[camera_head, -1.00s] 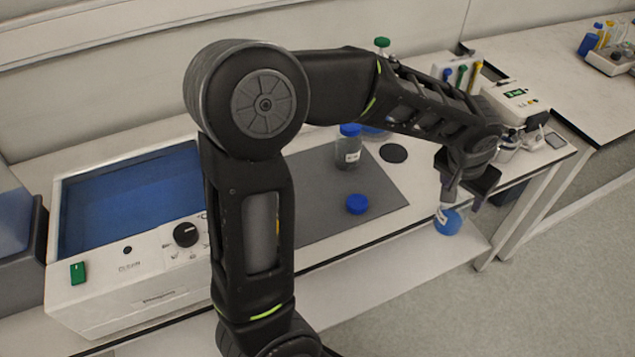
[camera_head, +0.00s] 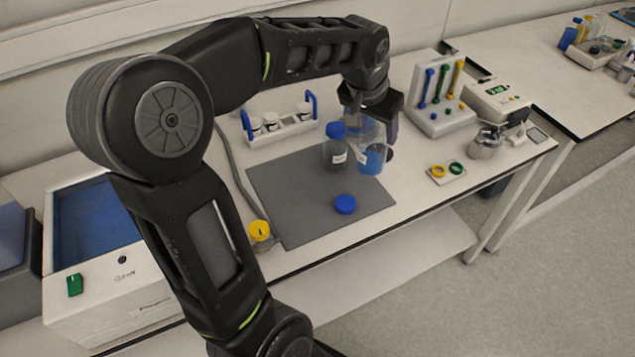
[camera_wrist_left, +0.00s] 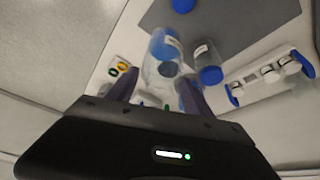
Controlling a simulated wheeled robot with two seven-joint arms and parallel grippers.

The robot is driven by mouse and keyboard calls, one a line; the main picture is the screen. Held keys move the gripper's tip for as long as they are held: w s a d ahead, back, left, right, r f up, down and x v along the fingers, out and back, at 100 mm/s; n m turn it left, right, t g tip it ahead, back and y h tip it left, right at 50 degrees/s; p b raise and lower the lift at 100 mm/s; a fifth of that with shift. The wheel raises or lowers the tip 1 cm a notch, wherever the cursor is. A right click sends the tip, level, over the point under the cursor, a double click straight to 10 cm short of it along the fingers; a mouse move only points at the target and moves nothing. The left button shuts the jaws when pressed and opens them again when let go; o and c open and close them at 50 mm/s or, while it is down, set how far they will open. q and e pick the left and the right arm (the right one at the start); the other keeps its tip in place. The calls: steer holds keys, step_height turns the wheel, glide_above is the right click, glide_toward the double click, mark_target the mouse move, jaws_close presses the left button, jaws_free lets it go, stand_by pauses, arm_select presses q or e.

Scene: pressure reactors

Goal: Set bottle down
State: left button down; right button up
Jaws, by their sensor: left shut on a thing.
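My left gripper (camera_head: 373,112) points down and is shut on a clear bottle (camera_head: 371,159) with blue liquid and a white label. The bottle is roughly upright near the right edge of the grey mat (camera_head: 285,212); I cannot tell whether its base touches the surface. In the left wrist view the bottle (camera_wrist_left: 164,48) shows between the fingers (camera_wrist_left: 157,92). A second clear bottle with a blue cap (camera_head: 336,148) stands on the mat close beside it, to the left. A loose blue cap (camera_head: 345,204) lies on the mat in front. My right gripper is out of view.
A white rack with blue handles (camera_head: 282,128) stands behind the mat. A small tray with yellow and green rings (camera_head: 446,172) and a rack of coloured tools (camera_head: 440,105) are to the right. The mat's front is mostly clear.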

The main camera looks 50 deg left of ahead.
mark_target(367, 145)
arm_select(q)
steer(key=shift+f, duration=3.15)
steer(key=shift+f, duration=1.9)
steer(key=shift+c, duration=2.1)
jaws_free()
steer(key=shift+f, duration=0.1)
steer(key=v, duration=1.2)
steer(key=shift+w, duration=0.1)
